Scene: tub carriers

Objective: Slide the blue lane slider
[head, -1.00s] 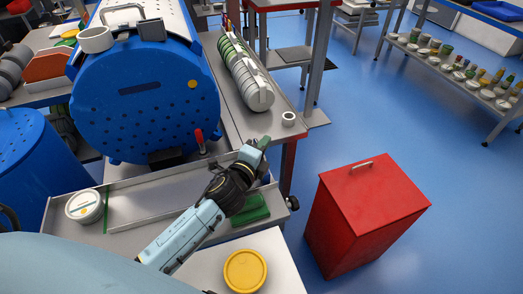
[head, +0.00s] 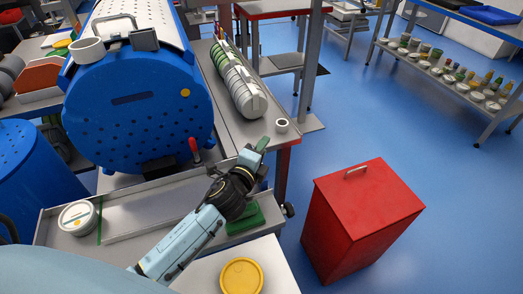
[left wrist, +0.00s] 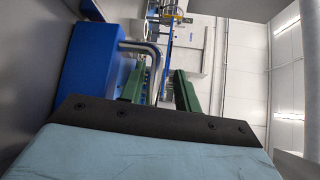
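My left gripper (head: 254,156) is over the right end of a grey metal tray (head: 150,190), in front of a big blue drum (head: 140,115). Its two green fingers are apart in the left wrist view (left wrist: 160,92), so it is open. I see nothing clearly held. In that view a blue block (left wrist: 92,62) and a bent metal bar (left wrist: 154,62) are close by the left finger. I cannot tell whether the bar is between the fingers or behind them. I cannot make out a blue lane slider for certain in either view. My right gripper is not in view.
A white lidded tub (head: 77,217) sits at the tray's left end, and a green block (head: 245,218) at its right. A red lever (head: 195,149) stands by the drum. A red bin (head: 360,215) is on the right. A yellow lid (head: 241,275) is in front.

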